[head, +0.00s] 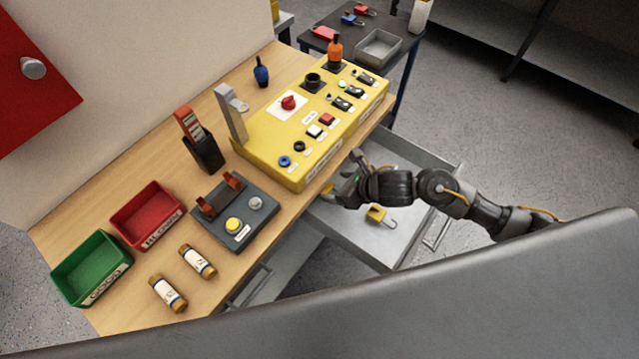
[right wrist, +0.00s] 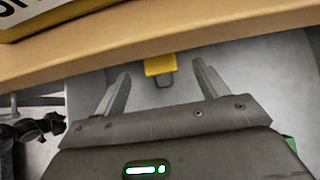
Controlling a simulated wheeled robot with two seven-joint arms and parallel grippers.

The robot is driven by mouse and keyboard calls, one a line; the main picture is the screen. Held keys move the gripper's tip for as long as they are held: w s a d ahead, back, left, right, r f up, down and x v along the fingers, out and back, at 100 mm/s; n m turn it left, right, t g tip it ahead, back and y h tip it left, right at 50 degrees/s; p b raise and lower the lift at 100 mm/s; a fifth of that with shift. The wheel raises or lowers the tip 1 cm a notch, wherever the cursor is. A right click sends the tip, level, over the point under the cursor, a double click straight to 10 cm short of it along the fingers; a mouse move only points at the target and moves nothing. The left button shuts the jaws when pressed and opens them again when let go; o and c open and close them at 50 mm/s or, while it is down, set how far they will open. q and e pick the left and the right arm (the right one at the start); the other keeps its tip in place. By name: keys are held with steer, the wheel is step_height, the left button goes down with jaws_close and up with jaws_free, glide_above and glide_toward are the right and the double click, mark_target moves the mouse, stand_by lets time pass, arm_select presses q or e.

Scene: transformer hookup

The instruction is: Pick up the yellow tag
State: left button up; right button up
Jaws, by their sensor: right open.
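A yellow piece (head: 328,190) lies in the open drawer close under the bench edge, partly hidden by my right gripper (head: 345,188). In the right wrist view a yellow piece (right wrist: 160,65) with a grey loop shows between the open fingers of my right gripper (right wrist: 161,78), beyond their tips and partly covered by the bench edge. Whether it is a tag or a lock is hard to tell. A second yellow piece (head: 376,213) with a metal shackle, like a padlock, lies in the drawer beside my gripper. My left gripper is out of view.
The open drawer (head: 410,160) sticks out under the wooden bench (head: 150,170); the bench edge overhangs close to my gripper. A yellow control panel (head: 265,135) stands above. Red (head: 146,213) and green (head: 90,268) bins stand on the bench at left.

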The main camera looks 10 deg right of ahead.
mark_target(327, 188)
steer(key=p+x, duration=0.1)
steer(key=x, duration=0.4)
steer(key=shift+a, duration=0.1)
steer(key=c, duration=1.1)
steer(key=s+d+r, duration=0.2)
steer(key=s+d, duration=0.1)
steer(key=s+d+r+b, duration=0.1)
steer(key=s+d+r, duration=0.2)
steer(key=s, duration=0.1)
steer(key=s+d+r+b, duration=0.1)
steer(key=s+d+r, duration=0.2)
steer(key=shift+s, duration=0.4)
